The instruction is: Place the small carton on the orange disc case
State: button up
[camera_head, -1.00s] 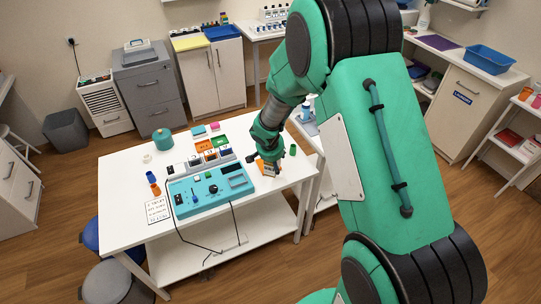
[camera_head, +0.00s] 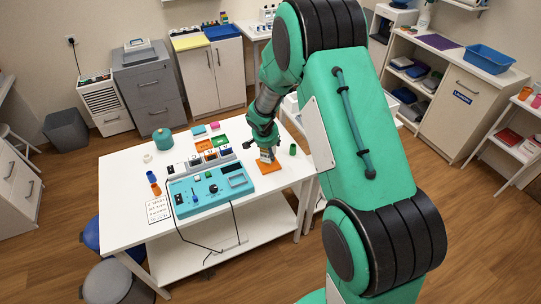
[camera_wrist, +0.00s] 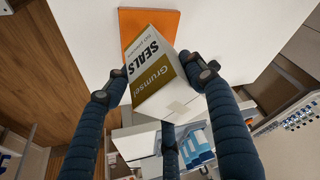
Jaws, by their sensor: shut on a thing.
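The small carton (camera_wrist: 158,80), white and olive with "SEALS" and "Grumsel" printed on it, is between the dark blue fingers of my gripper (camera_wrist: 163,68) in the wrist view. My gripper is shut on it. The orange disc case (camera_wrist: 150,24) lies flat on the white table just beyond the carton, which partly hides it. In the head view my gripper (camera_head: 265,146) is over the orange disc case (camera_head: 270,169), with the carton (camera_head: 267,156) at the case's upper side. I cannot tell whether carton and case touch.
A teal device (camera_head: 211,190) with a cable stands left of the case on the white table (camera_head: 130,178). Small coloured boxes (camera_head: 206,145) sit behind it. A green cup (camera_head: 293,149) stands close to the right of my gripper. The table's front edge is near the case.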

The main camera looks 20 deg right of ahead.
jog(key=shift+f, duration=0.1)
jog(key=shift+f+b, duration=0.4)
jog(key=shift+f, duration=1.25)
jog(key=shift+f, duration=0.15)
jog(key=o, duration=1.1)
jog(key=shift+o, duration=0.2)
jog(key=shift+r, duration=0.2)
jog(key=shift+a+r, duration=0.1)
jog(key=shift+r, duration=0.15)
jog(key=p+v, duration=0.1)
jog(key=v, duration=1)
jog(key=shift+s+p, duration=0.15)
jog(key=shift+p, duration=0.25)
jog(key=shift+a+r, duration=0.1)
jog(key=shift+r, duration=0.15)
